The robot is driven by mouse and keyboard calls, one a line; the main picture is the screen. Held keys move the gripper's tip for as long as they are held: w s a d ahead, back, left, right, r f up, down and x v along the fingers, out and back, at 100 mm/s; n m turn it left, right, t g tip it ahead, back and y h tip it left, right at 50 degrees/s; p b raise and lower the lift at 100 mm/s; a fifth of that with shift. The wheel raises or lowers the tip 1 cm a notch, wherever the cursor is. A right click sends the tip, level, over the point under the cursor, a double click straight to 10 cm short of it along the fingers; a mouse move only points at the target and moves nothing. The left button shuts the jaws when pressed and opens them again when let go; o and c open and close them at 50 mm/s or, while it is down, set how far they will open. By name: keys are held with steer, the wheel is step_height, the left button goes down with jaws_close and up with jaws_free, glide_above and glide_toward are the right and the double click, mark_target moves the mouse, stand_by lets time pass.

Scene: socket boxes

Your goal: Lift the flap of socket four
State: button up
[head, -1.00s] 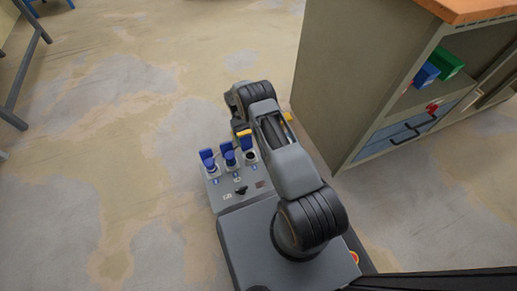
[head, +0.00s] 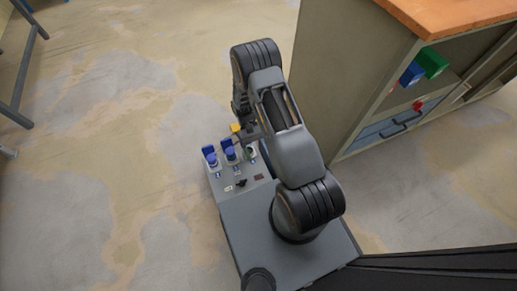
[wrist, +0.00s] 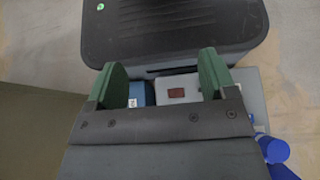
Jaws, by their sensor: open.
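The grey socket box (head: 216,185) shows in the head view with upright blue flaps on its left part. The left flap (head: 208,151) and the one beside it (head: 227,144) stand raised, with blue round pieces in front of them. The box's right end is hidden behind my arm. My gripper (wrist: 163,62) is open with nothing held. In the wrist view, a blue part with a white label (wrist: 141,94) lies between its green fingers, close to the left finger. I cannot tell which socket it belongs to, or whether a finger touches it. Socket four's flap is not clearly identifiable.
A cabinet (head: 335,80) with an orange top stands close on the right. A red-brown switch (wrist: 177,92) shows between my fingers, and blue round pieces (wrist: 275,150) lie at lower right.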

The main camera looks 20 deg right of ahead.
steer(key=shift+c, duration=0.2)
steer(key=shift+r, duration=0.1)
steer(key=shift+c, duration=0.7)
steer(key=w, duration=0.1)
steer(key=w+r+t, duration=0.1)
steer(key=w, duration=0.1)
steer(key=shift+w+r+n+t, duration=0.25)
steer(key=shift+r+n+t, duration=0.05)
steer(key=shift+r+t, duration=0.1)
steer(key=c, duration=0.3)
steer(key=w+n+t, duration=0.1)
steer(key=w+n, duration=0.1)
steer(key=w+n+t, duration=0.2)
steer(key=w, duration=0.1)
steer(key=shift+a+t+b, duration=0.15)
steer(key=shift+t+b, duration=0.15)
steer(key=shift+c, duration=1.4)
steer(key=w+n+t, duration=0.6)
steer(key=w+n, duration=0.4)
steer(key=n, duration=0.3)
steer(key=f+b, duration=0.2)
steer(key=f, duration=0.2)
steer(key=f+b, duration=0.1)
steer(key=f, duration=0.4)
steer(key=s+f+b, duration=0.1)
steer(key=f+b, duration=0.1)
steer(key=f, duration=0.2)
steer(key=shift+f+b, duration=0.25)
steer(key=shift+b, duration=0.05)
steer(key=shift+c, duration=0.2)
